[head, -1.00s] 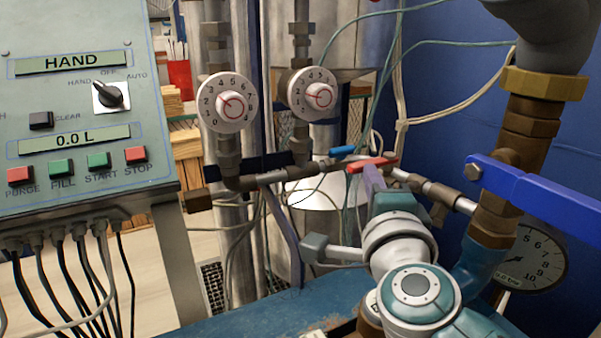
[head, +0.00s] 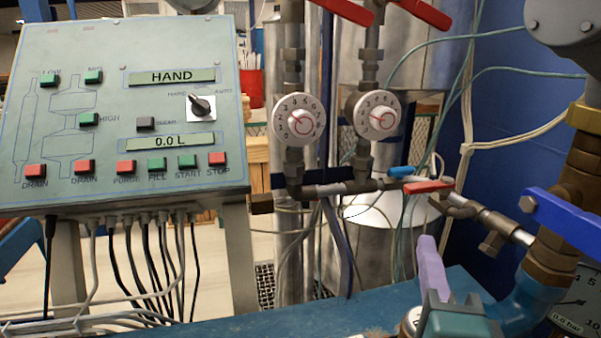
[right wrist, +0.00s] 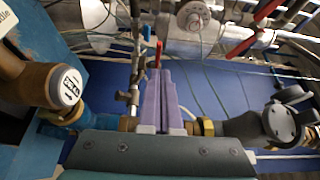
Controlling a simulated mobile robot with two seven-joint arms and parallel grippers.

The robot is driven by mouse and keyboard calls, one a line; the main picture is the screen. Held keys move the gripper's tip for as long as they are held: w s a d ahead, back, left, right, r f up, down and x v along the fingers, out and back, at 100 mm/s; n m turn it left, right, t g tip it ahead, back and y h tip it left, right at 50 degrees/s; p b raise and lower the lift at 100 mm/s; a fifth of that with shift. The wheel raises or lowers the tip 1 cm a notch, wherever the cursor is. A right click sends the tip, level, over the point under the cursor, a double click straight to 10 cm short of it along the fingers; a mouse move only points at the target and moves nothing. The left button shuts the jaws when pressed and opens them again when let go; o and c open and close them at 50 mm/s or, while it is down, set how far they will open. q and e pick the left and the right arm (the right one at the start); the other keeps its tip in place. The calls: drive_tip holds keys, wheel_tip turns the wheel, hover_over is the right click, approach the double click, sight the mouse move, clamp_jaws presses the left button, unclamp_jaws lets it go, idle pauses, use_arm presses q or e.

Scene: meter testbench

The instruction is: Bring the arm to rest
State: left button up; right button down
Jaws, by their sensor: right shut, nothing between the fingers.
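My right gripper (head: 429,242) shows at the bottom right of the head view. Its purple fingers are together and point up, and its teal wrist is cut off by the lower edge. It is in front of the blue bench edge and below the red valve lever (head: 428,187), holding nothing. In the right wrist view the gripper (right wrist: 157,75) shows its two purple fingers side by side, closed and empty. The red lever behind their tips looks close in that picture, but I cannot tell the gap. My left gripper is not in view.
A control panel (head: 110,110) reading HAND and 0.0 L stands at left. Two dials (head: 298,120) (head: 377,115) sit on the pipes. A large blue lever (head: 572,218) and brass pipework are at right, near my arm. A blue bench (head: 290,322) runs along the bottom.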

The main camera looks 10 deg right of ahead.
drive_tip(key=s+a+f+n+g+y, duration=0.1)
drive_tip(key=s+a+n+g+y, duration=0.1)
drive_tip(key=a+n+y, duration=0.55)
drive_tip(key=s+a+n+g+y, duration=0.15)
drive_tip(key=n+y, duration=0.35)
drive_tip(key=n, duration=0.5)
drive_tip(key=s+d+f+n+g+h, duration=0.2)
drive_tip(key=s+d+f+n+g, duration=0.15)
drive_tip(key=s, duration=0.45)
drive_tip(key=s+d+f+n+g+h, duration=0.25)
drive_tip(key=s+d+g, duration=0.25)
drive_tip(key=s, duration=0.3)
wheel_tip(320, 180, up, 33)
drive_tip(key=s+g+h+p, duration=0.1)
drive_tip(key=p, duration=3.1)
drive_tip(key=shift+d+n, duration=0.35)
